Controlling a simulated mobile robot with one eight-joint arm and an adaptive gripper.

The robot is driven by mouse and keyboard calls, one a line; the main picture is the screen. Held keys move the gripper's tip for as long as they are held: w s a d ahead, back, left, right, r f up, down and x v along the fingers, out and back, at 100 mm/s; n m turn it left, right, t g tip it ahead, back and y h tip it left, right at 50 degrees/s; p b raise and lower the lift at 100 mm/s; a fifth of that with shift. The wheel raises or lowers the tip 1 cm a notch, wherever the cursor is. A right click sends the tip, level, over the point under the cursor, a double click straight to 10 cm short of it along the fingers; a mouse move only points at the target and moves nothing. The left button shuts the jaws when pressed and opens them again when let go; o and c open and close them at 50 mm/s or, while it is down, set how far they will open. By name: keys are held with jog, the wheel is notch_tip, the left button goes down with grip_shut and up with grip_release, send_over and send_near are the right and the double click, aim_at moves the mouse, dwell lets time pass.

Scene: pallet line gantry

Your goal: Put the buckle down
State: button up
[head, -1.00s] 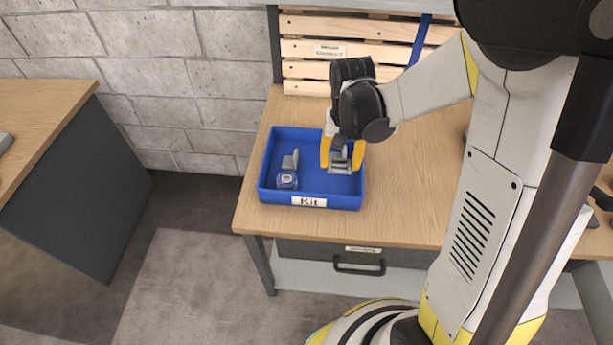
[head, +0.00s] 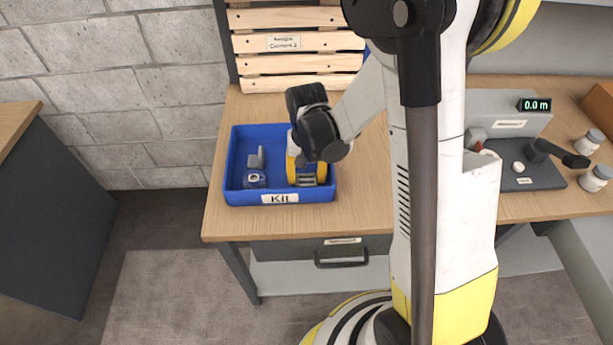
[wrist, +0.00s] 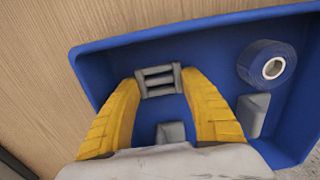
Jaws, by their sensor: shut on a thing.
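The buckle is a small grey barred piece (wrist: 158,81), also visible in the head view (head: 307,181). My gripper (wrist: 161,78) has its yellow fingers shut on it, one fingertip at each side. In the head view my gripper (head: 307,176) reaches down inside the blue tray labelled "Kit" (head: 238,198), in its right part near the front wall. I cannot tell whether the buckle touches the tray floor.
In the tray's left part are a blue tape roll (head: 254,180) and a grey piece (head: 256,158). Another grey piece (wrist: 170,132) shows between my fingers in the wrist view. A grey device with a "0.0 m" display (head: 534,105) and several jars stand right on the bench.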

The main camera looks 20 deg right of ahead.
jog(key=o, duration=1.2)
jog(key=shift+f, duration=0.1)
jog(key=shift+c, duration=0.2)
notch_tip(320, 180, up, 12)
jog(key=p, duration=0.5)
notch_tip(320, 180, up, 8)
jog(key=n+t, duration=0.1)
jog(key=t, duration=0.1)
send_over(307, 178)
jog(key=s, duration=0.4)
jog(key=s+r+n+t, duration=0.2)
jog(key=s+r+t, duration=0.3)
jog(key=s, duration=0.3)
jog(key=shift+s+a+r+n, duration=0.15)
jog(key=shift+a+r+n, duration=0.15)
jog(key=shift+r, duration=0.4)
